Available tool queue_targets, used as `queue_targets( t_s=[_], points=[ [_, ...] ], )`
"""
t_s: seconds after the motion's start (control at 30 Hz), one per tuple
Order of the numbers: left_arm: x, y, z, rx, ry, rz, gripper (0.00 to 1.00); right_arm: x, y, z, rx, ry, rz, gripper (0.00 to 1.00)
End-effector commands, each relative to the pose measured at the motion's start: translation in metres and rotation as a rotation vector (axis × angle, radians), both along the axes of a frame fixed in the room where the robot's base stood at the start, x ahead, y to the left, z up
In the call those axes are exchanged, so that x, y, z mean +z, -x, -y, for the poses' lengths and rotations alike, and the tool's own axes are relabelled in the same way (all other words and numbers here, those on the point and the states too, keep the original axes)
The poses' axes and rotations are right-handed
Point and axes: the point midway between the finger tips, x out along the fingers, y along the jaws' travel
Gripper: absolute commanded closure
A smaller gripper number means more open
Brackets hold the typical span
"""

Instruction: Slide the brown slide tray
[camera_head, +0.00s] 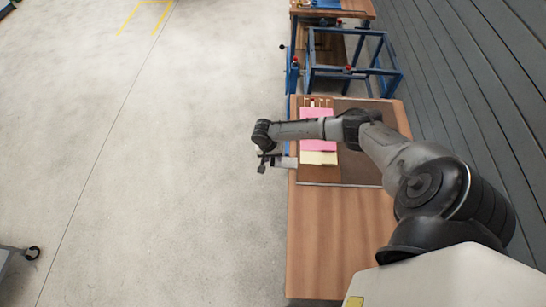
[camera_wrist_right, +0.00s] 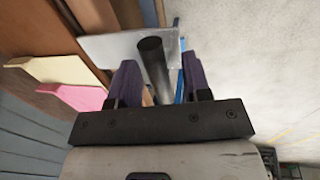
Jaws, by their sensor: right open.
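The brown slide tray (camera_head: 318,174) lies on the left part of the wooden table, with a pink piece (camera_head: 318,142) and a cream piece (camera_head: 318,158) on it. A light metal plate (camera_head: 286,162) sticks out past the table's left edge. In the right wrist view, a dark round bar (camera_wrist_right: 153,62) stands by this plate (camera_wrist_right: 105,47). My right gripper (camera_head: 264,162) is just off the table's left edge. Its fingers (camera_wrist_right: 158,85) are open, one on each side of the bar, with gaps showing. My left gripper is not in view.
The wooden table (camera_head: 335,240) is bare towards the front. A blue metal frame (camera_head: 350,70) with red knobs stands beyond its far end. Grey slatted wall (camera_head: 475,75) runs along the right. The floor (camera_head: 150,180) at left is open.

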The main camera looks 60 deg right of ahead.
Motion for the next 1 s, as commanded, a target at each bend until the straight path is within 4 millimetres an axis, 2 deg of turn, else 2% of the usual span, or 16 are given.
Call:
queue_targets(
  t_s=[0.33,0.8,1.0],
  points=[
    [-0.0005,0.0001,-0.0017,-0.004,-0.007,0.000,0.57,-0.0021,0.0004,0.0001,0.000,0.000,0.000,0.56],
    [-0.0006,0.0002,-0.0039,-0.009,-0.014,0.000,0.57,-0.0019,0.0003,0.0002,0.000,0.000,0.000,1.00],
    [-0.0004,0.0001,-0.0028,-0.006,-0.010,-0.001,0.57,-0.0018,0.0004,0.0002,0.000,0.000,0.000,1.00]
  ],
)
